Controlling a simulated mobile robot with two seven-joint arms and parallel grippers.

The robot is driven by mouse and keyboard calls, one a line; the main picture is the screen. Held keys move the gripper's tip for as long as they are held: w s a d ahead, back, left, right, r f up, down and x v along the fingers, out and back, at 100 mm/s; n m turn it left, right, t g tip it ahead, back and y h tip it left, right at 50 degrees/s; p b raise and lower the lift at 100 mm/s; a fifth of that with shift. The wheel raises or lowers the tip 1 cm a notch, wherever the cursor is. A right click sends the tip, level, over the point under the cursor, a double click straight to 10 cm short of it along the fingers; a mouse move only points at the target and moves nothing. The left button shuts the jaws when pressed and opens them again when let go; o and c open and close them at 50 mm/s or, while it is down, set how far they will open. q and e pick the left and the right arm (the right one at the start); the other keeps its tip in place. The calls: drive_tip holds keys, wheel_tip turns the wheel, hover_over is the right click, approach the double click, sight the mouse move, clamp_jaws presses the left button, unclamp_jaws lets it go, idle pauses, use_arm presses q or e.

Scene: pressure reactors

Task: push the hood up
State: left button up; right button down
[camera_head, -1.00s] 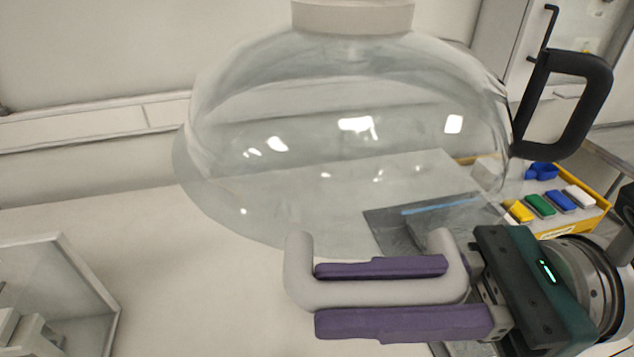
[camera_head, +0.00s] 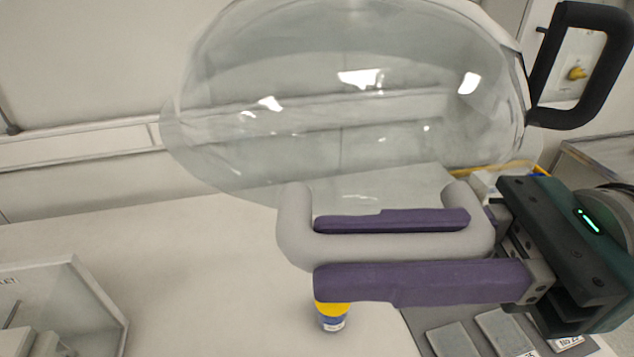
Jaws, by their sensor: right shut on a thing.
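The hood (camera_head: 340,110) is a large clear dome in the upper middle of the head view, its top cut off by the picture edge. A light grey U-shaped handle (camera_head: 293,222) projects from its near lower rim. My right gripper (camera_head: 318,250) comes in from the right. Its purple fingers lie above and below the handle's front bar and are shut on it. The far side of the rim shows only through the clear dome. My left gripper is not in view.
A black loop handle (camera_head: 616,70) stands at the hood's right. Below the gripper are a small yellow-and-blue container (camera_head: 333,318) and a dark tray (camera_head: 428,322) with grey plates. A clear-walled box (camera_head: 90,300) stands at lower left. The white surface between is clear.

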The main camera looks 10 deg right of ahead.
use_arm(q)
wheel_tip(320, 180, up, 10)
drive_tip(key=p, duration=0.9)
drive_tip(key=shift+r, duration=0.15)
use_arm(e)
wheel_tip(320, 180, up, 23)
drive_tip(key=shift+r, duration=0.15)
drive_tip(key=c, duration=0.7)
unclamp_jaws()
use_arm(q)
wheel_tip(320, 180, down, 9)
drive_tip(key=b, duration=0.9)
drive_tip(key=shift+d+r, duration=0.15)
use_arm(e)
drive_tip(key=d, duration=0.3)
drive_tip(key=s+d, duration=0.1)
drive_tip(key=d, duration=0.2)
drive_tip(key=s+d, duration=0.1)
drive_tip(key=d, duration=0.2)
drive_tip(key=shift+d, duration=0.4)
